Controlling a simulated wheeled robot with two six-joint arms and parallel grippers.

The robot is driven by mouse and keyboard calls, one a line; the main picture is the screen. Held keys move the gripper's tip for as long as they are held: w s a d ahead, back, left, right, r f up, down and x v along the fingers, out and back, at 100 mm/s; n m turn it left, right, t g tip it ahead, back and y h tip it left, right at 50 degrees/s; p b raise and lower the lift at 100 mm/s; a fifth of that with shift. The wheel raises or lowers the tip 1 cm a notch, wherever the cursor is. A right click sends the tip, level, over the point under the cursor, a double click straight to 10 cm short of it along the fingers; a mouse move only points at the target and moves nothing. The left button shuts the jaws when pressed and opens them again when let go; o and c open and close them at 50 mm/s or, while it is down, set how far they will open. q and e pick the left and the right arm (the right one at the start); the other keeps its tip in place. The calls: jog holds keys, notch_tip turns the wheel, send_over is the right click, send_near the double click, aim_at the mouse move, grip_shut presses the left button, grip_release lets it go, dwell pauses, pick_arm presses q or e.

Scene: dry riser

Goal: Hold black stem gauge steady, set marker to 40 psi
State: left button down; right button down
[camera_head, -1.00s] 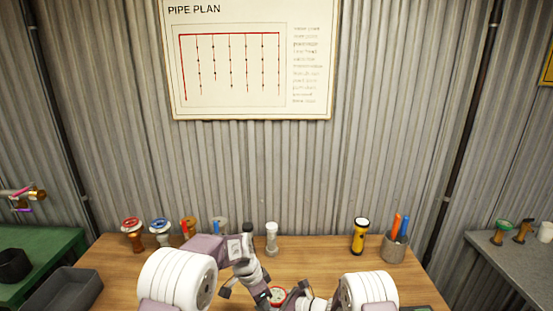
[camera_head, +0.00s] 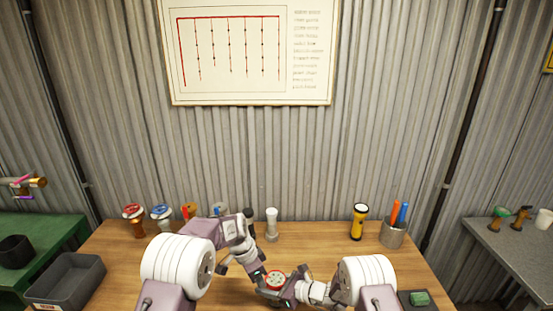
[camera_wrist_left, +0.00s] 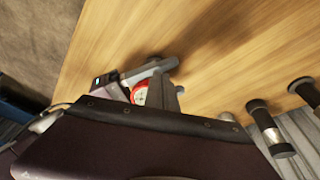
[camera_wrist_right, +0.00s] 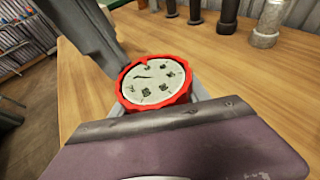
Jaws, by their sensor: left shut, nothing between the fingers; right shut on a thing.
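The gauge (camera_head: 275,281) has a red rim and a pale dial and is low in the middle of the head view. In the right wrist view the gauge (camera_wrist_right: 157,85) shows its dial face with dark marks and a small red tab at the rim's far edge. Its stem is hidden. My right gripper (camera_head: 287,294) is shut on the gauge from the right. My left gripper (camera_head: 263,283) is shut and empty, close beside the gauge's left side; I cannot tell whether it touches. The red rim also shows in the left wrist view (camera_wrist_left: 140,93).
Behind stand red-topped (camera_head: 134,215) and blue-topped (camera_head: 161,217) fittings, a pale-capped cylinder (camera_head: 272,226), a yellow flashlight (camera_head: 359,222) and a pen cup (camera_head: 393,236). A grey bin (camera_head: 65,283) is at left, a green pad (camera_head: 419,298) at right. Bare wood (camera_head: 325,250) lies right of centre.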

pick_arm(q)
jog(key=shift+w+r, duration=0.1)
jog(key=shift+w, duration=0.7)
jog(key=shift+a, duration=0.15)
jog(key=shift+w+d+v, duration=0.1)
jog(key=shift+d+v, duration=0.05)
jog(key=shift+v, duration=1.3)
jog(key=shift+w+d+v, duration=0.1)
jog(key=shift+v, duration=1.35)
jog(key=shift+r, duration=0.1)
jog(key=s+d+f, duration=0.2)
jog(key=s+f, duration=0.1)
jog(key=f, duration=0.3)
jog(key=shift+s+d, duration=0.1)
jog(key=shift+s, duration=0.05)
jog(key=shift+w+d, duration=0.15)
jog(key=shift+w, duration=0.05)
